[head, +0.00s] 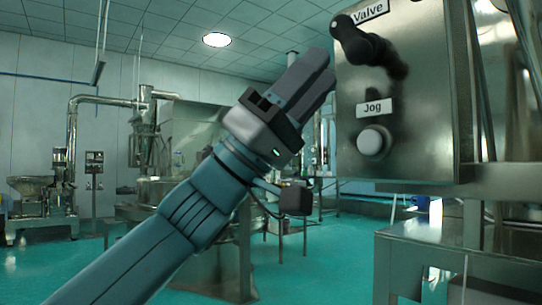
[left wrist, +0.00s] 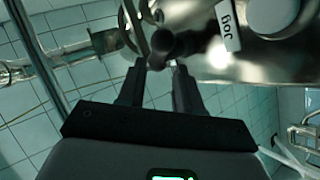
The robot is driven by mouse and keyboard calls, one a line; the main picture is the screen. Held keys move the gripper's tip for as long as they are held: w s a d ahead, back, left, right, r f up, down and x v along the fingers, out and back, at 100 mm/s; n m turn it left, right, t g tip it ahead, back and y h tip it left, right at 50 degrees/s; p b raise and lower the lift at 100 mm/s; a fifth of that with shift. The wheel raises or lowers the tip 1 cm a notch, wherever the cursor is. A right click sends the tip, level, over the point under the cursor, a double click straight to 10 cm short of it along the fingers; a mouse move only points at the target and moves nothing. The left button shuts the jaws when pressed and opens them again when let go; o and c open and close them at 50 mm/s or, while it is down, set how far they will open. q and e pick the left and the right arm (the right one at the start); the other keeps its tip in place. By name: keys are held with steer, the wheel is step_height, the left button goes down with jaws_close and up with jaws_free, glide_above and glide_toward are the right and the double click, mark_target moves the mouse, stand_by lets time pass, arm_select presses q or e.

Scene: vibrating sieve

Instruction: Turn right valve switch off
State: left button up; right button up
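The valve switch (head: 358,42) is a black knob with a lever on the steel control box, beside the "Valve" label (head: 372,11). A pale spot shows on its upper left end. My left gripper (head: 322,68) is just left of and below the switch, its fingers pointing up and right. In the left wrist view the dark valve switch (left wrist: 182,45) lies just past the fingertips of my left gripper (left wrist: 158,68). A gap shows between the fingers, with nothing clearly held. Whether a finger touches the switch cannot be told. My right gripper is in neither view.
The control box (head: 435,110) also carries a "Jog" label (head: 376,108) and a round pale button (head: 374,142) below the switch. A steel stand (head: 440,245) is at the lower right. Steel machines (head: 145,135) and piping are farther back. Open space lies left of the box.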

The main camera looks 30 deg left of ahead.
arm_select(q)
steer(key=b+v, duration=0.3)
steer(key=v, duration=0.6)
steer(key=shift+a+f, duration=0.2)
steer(key=shift+f, duration=0.05)
